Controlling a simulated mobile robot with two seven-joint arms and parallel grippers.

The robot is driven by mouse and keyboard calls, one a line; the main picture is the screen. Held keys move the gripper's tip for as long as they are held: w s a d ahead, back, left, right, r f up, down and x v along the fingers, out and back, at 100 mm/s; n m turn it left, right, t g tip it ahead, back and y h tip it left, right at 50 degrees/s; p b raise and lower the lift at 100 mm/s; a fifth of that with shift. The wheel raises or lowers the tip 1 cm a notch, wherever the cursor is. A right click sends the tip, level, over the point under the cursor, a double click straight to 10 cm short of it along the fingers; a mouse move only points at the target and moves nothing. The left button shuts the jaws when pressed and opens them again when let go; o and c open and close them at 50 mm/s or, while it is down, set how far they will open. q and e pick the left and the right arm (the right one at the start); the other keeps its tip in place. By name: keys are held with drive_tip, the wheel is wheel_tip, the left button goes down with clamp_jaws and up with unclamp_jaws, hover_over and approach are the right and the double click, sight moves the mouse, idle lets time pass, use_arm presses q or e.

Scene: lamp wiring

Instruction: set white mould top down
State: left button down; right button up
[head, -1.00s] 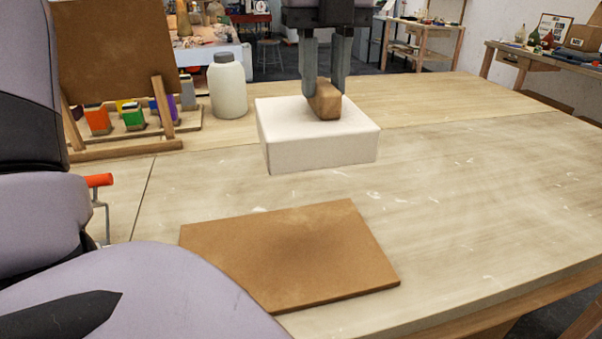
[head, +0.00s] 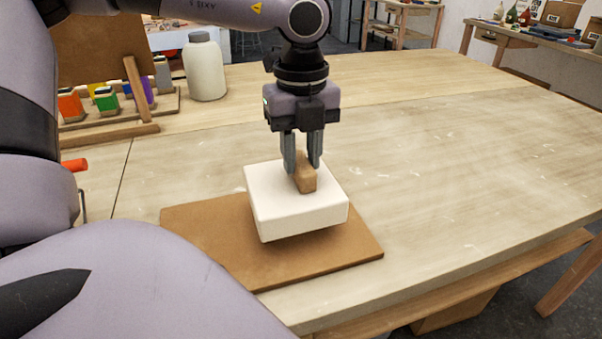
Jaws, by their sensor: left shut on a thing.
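The white mould top (head: 298,212) is a square white block with a wooden handle (head: 306,180) on its upper face. My left gripper (head: 302,166) points down and is shut on the wooden handle. The mould top is over the right-hand part of the brown board (head: 210,235) that lies on the table. It looks slightly raised above the board, though a small gap is hard to judge. It covers part of the board. My right gripper is not in view.
A white jar (head: 205,70) stands at the back left. Several small coloured containers (head: 106,98) sit on a wooden rack beside it. A red-handled tool (head: 75,165) lies at the left. The table's right side (head: 470,140) is clear.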

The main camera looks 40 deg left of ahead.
use_arm(q)
drive_tip(key=shift+f, duration=1.95)
drive_tip(key=shift+f, duration=0.15)
drive_tip(key=c, duration=0.8)
unclamp_jaws()
drive_tip(key=shift+c, duration=0.2)
drive_tip(key=shift+r, duration=0.25)
wheel_tip(320, 180, up, 12)
drive_tip(key=shift+f, duration=0.1)
drive_tip(key=shift+d+f, duration=0.1)
